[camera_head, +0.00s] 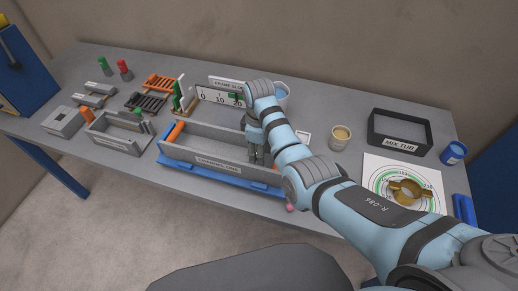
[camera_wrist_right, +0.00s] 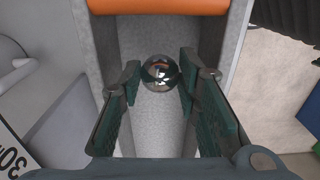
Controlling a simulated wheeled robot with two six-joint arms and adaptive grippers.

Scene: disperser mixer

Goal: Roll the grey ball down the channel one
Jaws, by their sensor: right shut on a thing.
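The channel, a long grey trough with a label on its front wall (camera_head: 188,157), lies on the table left of my right arm. My right gripper (camera_head: 257,155) points down into its right end. In the right wrist view the shiny grey ball (camera_wrist_right: 160,72) sits between the fingertips of my right gripper (camera_wrist_right: 158,82), which are shut on it, inside the trough walls. The ball is hidden in the head view. An orange bar (camera_wrist_right: 160,5) crosses the trough ahead of the ball; it shows at the left end in the head view (camera_head: 174,132). My left gripper is not in view.
A blue base (camera_head: 215,178) lies along the channel's front. A scale board (camera_head: 210,97) stands behind it. A smaller grey trough (camera_head: 112,142) and racks (camera_head: 158,84) are left. A black mix tub (camera_head: 398,148), a round tin (camera_head: 340,138) and a dial sheet (camera_head: 375,172) are right.

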